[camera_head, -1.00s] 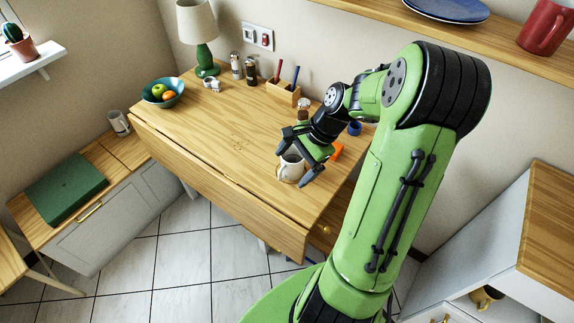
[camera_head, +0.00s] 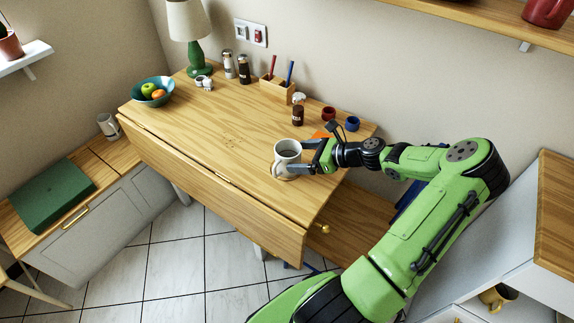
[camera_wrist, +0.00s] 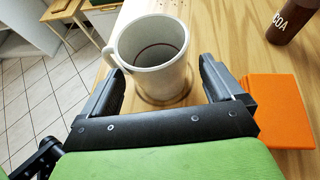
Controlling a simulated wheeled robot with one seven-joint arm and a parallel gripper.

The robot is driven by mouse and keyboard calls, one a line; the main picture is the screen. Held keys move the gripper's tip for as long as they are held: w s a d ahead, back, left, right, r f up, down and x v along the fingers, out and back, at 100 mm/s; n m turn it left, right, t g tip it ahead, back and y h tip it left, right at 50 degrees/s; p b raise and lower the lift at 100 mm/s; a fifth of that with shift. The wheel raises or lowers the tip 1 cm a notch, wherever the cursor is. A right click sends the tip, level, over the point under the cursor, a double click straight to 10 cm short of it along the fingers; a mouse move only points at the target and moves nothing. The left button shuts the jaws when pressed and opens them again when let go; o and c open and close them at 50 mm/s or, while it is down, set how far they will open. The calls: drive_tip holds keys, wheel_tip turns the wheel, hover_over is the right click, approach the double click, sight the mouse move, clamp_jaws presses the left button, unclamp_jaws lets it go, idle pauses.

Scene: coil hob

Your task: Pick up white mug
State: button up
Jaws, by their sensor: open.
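The white mug (camera_head: 287,154) stands upright near the right end of the wooden table, on what looks like a round coaster (camera_wrist: 163,99). In the wrist view the mug (camera_wrist: 158,66) lies just ahead of and between the two fingers, with its handle to the left and a dark ring inside. My gripper (camera_head: 299,157) is open and comes at the mug from the right. In the wrist view the left finger of my gripper (camera_wrist: 160,85) is near the handle side and the right finger is apart from the mug wall.
An orange cloth or pad (camera_wrist: 275,110) lies right of my gripper. A brown jar (camera_head: 298,114), a red cup (camera_head: 328,113) and a blue cup (camera_head: 352,123) stand behind. The table (camera_head: 190,125) is mostly clear to the left, where a fruit bowl (camera_head: 147,99) sits.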

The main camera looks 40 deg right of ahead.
sight(287, 156)
drive_tip(key=b+x, duration=0.2)
drive_tip(key=x, duration=0.3)
drive_tip(key=shift+w+a, duration=0.1)
drive_tip(key=shift+a, duration=0.15)
drive_tip(key=shift+r, duration=0.15)
drive_tip(key=shift+c, duration=0.8)
drive_tip(key=c, duration=0.7)
